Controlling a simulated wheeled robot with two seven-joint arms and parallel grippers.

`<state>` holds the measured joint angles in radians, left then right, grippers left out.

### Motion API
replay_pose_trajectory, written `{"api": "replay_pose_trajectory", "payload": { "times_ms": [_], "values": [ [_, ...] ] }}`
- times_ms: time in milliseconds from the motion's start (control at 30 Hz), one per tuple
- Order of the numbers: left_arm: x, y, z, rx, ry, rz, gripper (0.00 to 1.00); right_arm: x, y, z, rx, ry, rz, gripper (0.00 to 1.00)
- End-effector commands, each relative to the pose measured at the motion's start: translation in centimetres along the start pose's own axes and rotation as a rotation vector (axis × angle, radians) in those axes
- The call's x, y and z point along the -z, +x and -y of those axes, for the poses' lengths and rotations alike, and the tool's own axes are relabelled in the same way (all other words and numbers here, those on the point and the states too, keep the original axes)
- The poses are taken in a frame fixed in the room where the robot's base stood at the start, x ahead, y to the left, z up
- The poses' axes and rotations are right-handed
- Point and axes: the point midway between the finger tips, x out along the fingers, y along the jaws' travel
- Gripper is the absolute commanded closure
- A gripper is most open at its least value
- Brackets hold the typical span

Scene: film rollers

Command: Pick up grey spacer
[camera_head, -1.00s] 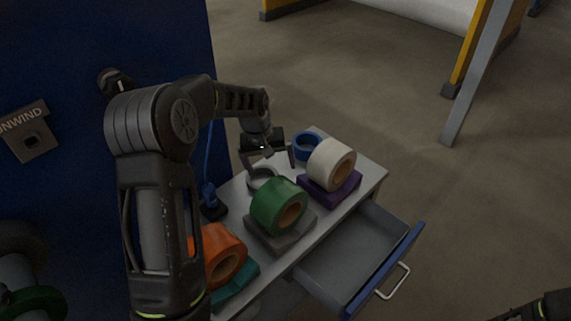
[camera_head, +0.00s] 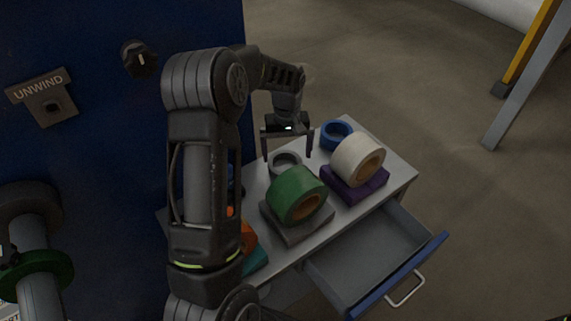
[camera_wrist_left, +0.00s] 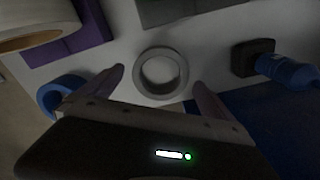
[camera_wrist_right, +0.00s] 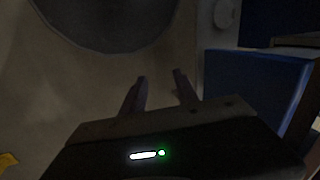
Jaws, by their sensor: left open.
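The grey spacer (camera_head: 277,165) is a small ring lying flat on the grey cabinet top, behind the green roll (camera_head: 297,193), which partly hides it in the head view. My left gripper (camera_head: 287,157) is open and points down, its fingers at either side above the spacer. In the left wrist view the spacer (camera_wrist_left: 162,94) shows whole, just beyond and between the spread fingertips (camera_wrist_left: 159,77), with nothing held. My right gripper (camera_wrist_right: 158,77) shows only in its wrist view, away from the cabinet top. Its fingers are apart and empty.
A white roll (camera_head: 358,157) on a purple block and a blue ring (camera_head: 336,133) stand right of the spacer. A black block with a blue plug-like part (camera_wrist_left: 290,72) lies on its other side. The drawer (camera_head: 372,249) is open. My left arm hides most of the orange roll.

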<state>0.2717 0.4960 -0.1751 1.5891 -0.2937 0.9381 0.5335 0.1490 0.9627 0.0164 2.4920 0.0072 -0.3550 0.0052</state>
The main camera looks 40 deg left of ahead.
Motion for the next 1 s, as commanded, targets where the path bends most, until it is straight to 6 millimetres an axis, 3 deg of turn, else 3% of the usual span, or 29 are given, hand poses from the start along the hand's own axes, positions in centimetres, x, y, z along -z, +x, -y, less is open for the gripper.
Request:
{"api": "replay_pose_trajectory", "payload": {
  "times_ms": [333, 700, 1000],
  "values": [
    [0.0, 0.5, 0.1, 0.001, 0.001, 0.003, 0.0, 0.0, -0.3, 0.1, -0.001, 0.001, 0.001, 0.64],
    [0.2, 5.0, 0.4, 0.001, 0.001, 0.001, 0.0, -0.3, -1.8, 0.5, -0.007, 0.005, 0.006, 0.64],
    [0.3, 5.2, 0.3, 0.0, 0.001, -0.001, 0.0, -0.3, -1.7, 0.5, -0.007, 0.005, 0.006, 0.64]
  ]
}}
